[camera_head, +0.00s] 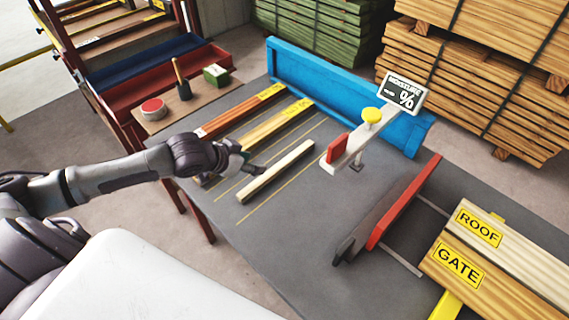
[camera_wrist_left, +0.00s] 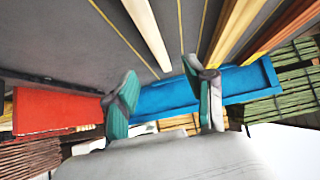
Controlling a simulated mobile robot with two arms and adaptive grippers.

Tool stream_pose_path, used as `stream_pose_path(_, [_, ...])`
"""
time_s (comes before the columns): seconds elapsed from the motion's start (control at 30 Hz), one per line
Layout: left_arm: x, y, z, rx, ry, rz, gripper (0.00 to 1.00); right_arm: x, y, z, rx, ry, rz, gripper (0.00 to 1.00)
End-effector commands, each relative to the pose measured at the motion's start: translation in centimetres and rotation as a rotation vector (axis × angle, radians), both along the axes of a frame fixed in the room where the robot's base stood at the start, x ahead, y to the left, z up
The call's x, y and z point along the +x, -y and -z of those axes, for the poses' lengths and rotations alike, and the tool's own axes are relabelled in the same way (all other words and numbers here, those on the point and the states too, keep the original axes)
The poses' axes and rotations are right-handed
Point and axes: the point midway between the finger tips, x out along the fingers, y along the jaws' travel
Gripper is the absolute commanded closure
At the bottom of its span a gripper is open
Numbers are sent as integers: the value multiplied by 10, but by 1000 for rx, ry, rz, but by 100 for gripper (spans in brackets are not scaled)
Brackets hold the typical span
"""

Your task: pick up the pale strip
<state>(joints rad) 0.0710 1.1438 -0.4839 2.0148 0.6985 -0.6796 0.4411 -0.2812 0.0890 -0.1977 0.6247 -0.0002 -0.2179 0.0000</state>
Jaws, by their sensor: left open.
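The pale strip (camera_head: 276,172) lies on the grey table (camera_head: 290,240) among thin yellow lines, apart from the other strips. My left gripper (camera_head: 250,168) is open and empty, beside the strip on its left side in the head view. In the left wrist view the pale strip (camera_wrist_left: 148,32) runs away from the space between the two teal-padded fingers of the gripper (camera_wrist_left: 160,78). No contact between finger and strip can be made out. My right gripper is not in view.
Reddish and yellowish labelled strips (camera_head: 262,124) lie left of the pale strip, toward a blue rail (camera_head: 340,85). A moisture-meter stand (camera_head: 350,145) is close on the right. A red-and-dark guide (camera_head: 405,200) and ROOF and GATE boards (camera_head: 500,262) lie farther right.

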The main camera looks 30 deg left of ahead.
Motion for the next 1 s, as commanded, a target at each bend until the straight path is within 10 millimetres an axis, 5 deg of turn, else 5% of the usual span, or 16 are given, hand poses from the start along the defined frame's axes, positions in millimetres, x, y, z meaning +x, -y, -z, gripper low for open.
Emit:
stream_pose_path(0.3, [39,15,41,-2,0,0,46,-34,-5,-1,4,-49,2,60])
stream_pose_path(0.67, [62,29,65,-3,-1,1,46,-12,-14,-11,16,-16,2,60])
stream_pose_path(1.0, [78,34,85,1,0,3,46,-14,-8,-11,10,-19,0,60])
